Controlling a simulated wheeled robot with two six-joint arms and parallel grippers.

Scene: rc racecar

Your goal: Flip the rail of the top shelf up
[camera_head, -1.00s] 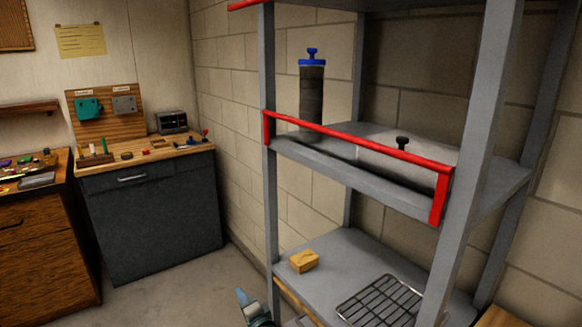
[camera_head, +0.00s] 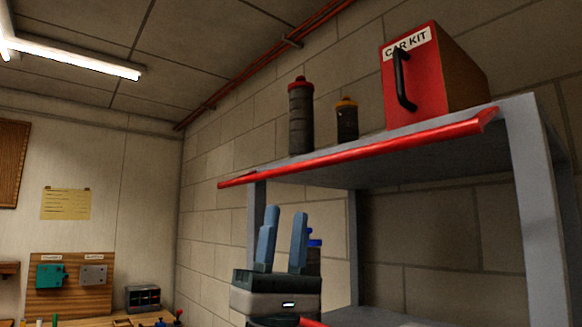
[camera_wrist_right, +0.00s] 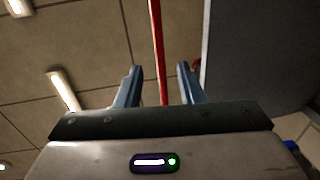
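The red rail (camera_head: 350,157) of the top shelf (camera_head: 400,140) runs along its front edge in the head view. It sits low, sticking out in front of the shelf and not standing above it. My right gripper (camera_head: 283,238) is open and empty, fingers pointing up, below the left part of the rail and apart from it. In the right wrist view a red bar (camera_wrist_right: 158,45), which looks like this rail, appears between the two open fingers (camera_wrist_right: 160,85), beyond the tips. The grey shelf underside (camera_wrist_right: 262,50) fills the right. My left gripper is not in view.
A red car kit box (camera_head: 415,85), a red-capped bottle (camera_head: 301,118) and an orange-capped bottle (camera_head: 346,120) stand on the top shelf. A grey post (camera_head: 540,220) is at right. A blue-capped bottle (camera_head: 315,243) is partly hidden behind my right gripper.

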